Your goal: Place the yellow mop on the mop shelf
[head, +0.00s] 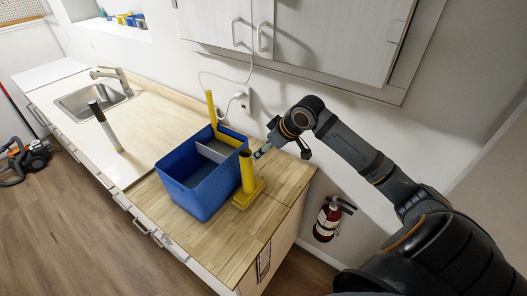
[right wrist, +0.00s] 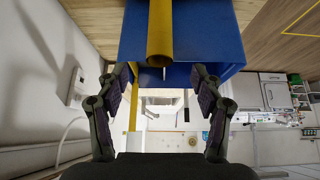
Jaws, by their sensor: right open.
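A yellow mop-like piece (head: 247,172) with a thick upright tube and a flat yellow base stands on the wooden counter, close to the right side of a blue bin. Its tube (right wrist: 160,38) also shows in the right wrist view, ahead of the fingers. A second, thinner yellow handle (head: 211,108) rises at the bin's back. I cannot tell which yellow piece is the mop. My right gripper (head: 263,152) is just right of the tube's top, with its fingers (right wrist: 162,90) spread and nothing between them. My left gripper is out of view. I cannot identify a mop shelf.
The blue bin (head: 190,190) with a grey divider stands on the counter (head: 245,235). A dark-topped pale handle (head: 106,128) stands left, near the sink (head: 90,98). Cabinets (head: 330,35) hang above. A fire extinguisher (head: 328,220) hangs right of the counter.

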